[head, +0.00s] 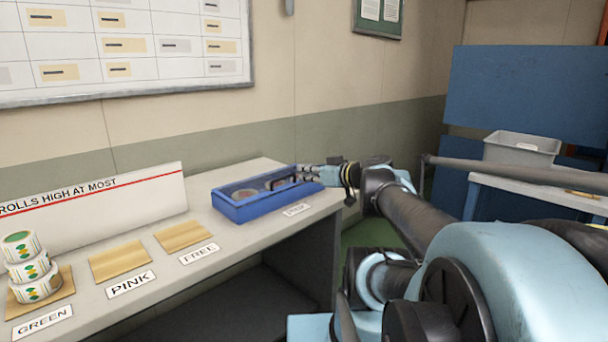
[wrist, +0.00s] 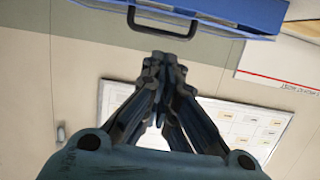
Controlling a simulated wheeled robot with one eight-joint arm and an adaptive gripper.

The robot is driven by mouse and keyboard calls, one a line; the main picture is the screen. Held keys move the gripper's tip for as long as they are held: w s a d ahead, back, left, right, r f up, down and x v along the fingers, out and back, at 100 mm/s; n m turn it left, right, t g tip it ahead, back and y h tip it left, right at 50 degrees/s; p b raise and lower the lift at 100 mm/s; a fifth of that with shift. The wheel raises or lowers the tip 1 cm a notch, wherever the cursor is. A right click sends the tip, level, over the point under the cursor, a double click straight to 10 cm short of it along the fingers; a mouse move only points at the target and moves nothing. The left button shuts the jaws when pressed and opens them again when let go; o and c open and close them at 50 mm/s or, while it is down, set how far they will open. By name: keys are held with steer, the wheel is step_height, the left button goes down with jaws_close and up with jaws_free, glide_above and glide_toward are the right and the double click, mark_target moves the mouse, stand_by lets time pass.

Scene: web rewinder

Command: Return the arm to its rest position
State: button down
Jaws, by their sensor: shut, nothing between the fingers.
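My arm reaches from the lower right of the head view toward the back of the bench. My gripper (head: 308,174) is at the right end of a blue tray (head: 243,209). In the wrist view my gripper (wrist: 164,58) has its fingertips together with nothing between them. The tray's blue side (wrist: 230,12) and its black handle (wrist: 160,33) show just past the fingertips. The tray holds roundish items that are hard to make out.
White rolls (head: 32,268) are stacked on the GREEN pad at left. The PINK pad (head: 120,260) and FREE pad (head: 184,236) are bare. A sign board stands behind them. A grey bin (head: 521,149) stands on a table at right, behind my arm.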

steer(key=s+f+m+g+h, duration=0.15)
steer(key=s+f+g, duration=0.25)
steer(key=f, duration=0.4)
steer(key=s+d+f+m+g+h, duration=0.5)
steer(key=s+d+f+h, duration=0.3)
steer(key=d, duration=0.5)
step_height(320, 180, down, 2)
steer(key=shift+s+f+m, duration=0.1)
steer(key=shift+s+m, duration=0.45)
steer(key=shift+m, duration=0.1)
steer(key=shift+d+h, duration=0.1)
steer(key=shift+h, duration=0.15)
